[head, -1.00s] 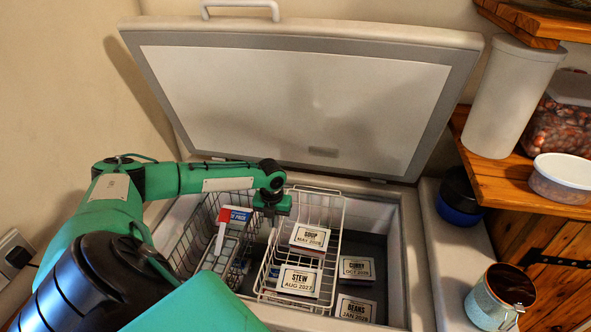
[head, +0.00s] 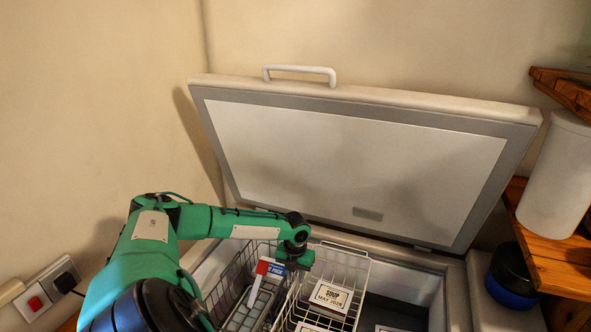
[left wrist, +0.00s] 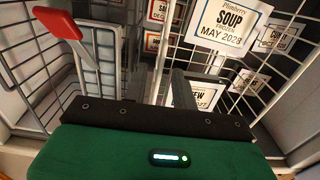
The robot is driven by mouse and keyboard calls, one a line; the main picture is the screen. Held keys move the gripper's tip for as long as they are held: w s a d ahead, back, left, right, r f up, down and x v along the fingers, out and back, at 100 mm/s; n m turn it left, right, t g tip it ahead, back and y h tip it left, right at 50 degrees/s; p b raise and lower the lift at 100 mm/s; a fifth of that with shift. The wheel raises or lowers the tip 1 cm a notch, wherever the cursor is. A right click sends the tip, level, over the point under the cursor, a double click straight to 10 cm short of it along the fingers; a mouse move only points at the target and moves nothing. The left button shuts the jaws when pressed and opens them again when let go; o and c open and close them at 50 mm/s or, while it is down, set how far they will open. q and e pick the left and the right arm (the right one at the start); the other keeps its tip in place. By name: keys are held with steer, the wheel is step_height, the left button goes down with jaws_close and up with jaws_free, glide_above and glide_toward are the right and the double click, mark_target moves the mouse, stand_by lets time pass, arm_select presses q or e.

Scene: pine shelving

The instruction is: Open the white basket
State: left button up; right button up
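The white basket (head: 366,270) is a wire basket inside the chest freezer, with its near part cut off by the lower edge of the head view. It holds a soup box (head: 331,295), labelled May 2028, which also shows in the left wrist view (left wrist: 225,22). My left gripper (head: 295,263) is at the basket's upper left rim. In the left wrist view its fingers (left wrist: 162,88) stand close together with a pale wire between them, shut on the basket. The fingertips are partly hidden. My right gripper is not in view.
The freezer lid (head: 350,165) stands raised behind. A darker wire basket (head: 232,285) is left of the white one, with a red-handled tool (head: 262,268) in it. A shelf (head: 550,245) with a white canister (head: 556,170) is at right. Freezer floor shows right of the basket.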

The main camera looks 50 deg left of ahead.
arm_select(q)
step_height(320, 180, up, 14)
steer(key=b, duration=0.2)
steer(key=shift+f+b, duration=0.15)
steer(key=shift+b, duration=0.15)
stand_by(0.6)
